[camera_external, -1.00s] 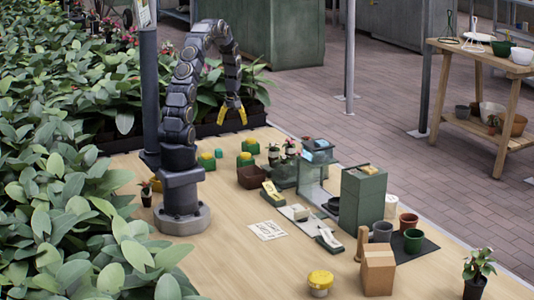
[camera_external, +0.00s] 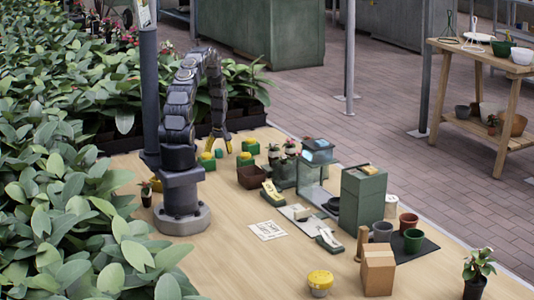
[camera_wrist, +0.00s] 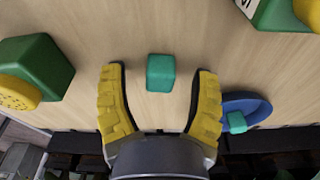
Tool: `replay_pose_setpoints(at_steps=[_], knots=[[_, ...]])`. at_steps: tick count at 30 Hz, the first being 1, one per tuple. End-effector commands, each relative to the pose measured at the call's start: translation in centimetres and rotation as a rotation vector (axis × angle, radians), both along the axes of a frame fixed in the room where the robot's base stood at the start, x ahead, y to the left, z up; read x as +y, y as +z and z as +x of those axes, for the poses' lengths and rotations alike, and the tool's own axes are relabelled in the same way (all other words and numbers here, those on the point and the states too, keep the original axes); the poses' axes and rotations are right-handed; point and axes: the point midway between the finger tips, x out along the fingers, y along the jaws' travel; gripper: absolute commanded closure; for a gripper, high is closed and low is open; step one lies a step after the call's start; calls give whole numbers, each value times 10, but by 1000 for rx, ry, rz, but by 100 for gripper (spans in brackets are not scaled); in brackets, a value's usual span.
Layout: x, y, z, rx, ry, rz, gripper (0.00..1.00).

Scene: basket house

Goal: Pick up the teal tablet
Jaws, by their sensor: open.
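A small teal block (camera_wrist: 160,73), which looks like the teal tablet, lies on the wooden table in the wrist view. It sits between the two yellow fingertips, with a gap on each side. It also shows in the external view (camera_external: 219,153) as a small teal patch below the fingers. My gripper (camera_external: 218,146) is open, empty and pointing down over it, low near the table's back edge. A second, smaller teal piece (camera_wrist: 237,123) sits on a blue dish (camera_wrist: 255,104) beside the right finger. How far the fingertips are above the table is unclear.
Green boxes with yellow knobs stand close by, one on the left (camera_wrist: 38,65) and one at upper right (camera_wrist: 283,12) in the wrist view. A brown bin (camera_external: 251,177) and a green machine (camera_external: 363,200) stand further right.

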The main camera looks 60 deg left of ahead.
Motion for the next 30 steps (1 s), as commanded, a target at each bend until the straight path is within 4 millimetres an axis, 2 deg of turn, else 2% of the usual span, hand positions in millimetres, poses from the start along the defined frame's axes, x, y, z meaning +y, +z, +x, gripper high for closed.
replay_pose_setpoints(at_steps=[7,8,9,11,12,25,30], knots=[[1,-3,0,0,1,0,39],[1,-3,0,0,1,0,47],[1,-3,0,0,1,0,64],[0,-3,0,0,0,0,89],[0,-3,0,0,0,0,93],[0,-3,0,0,0,-1,95],[0,9,0,-1,-1,1,96]])
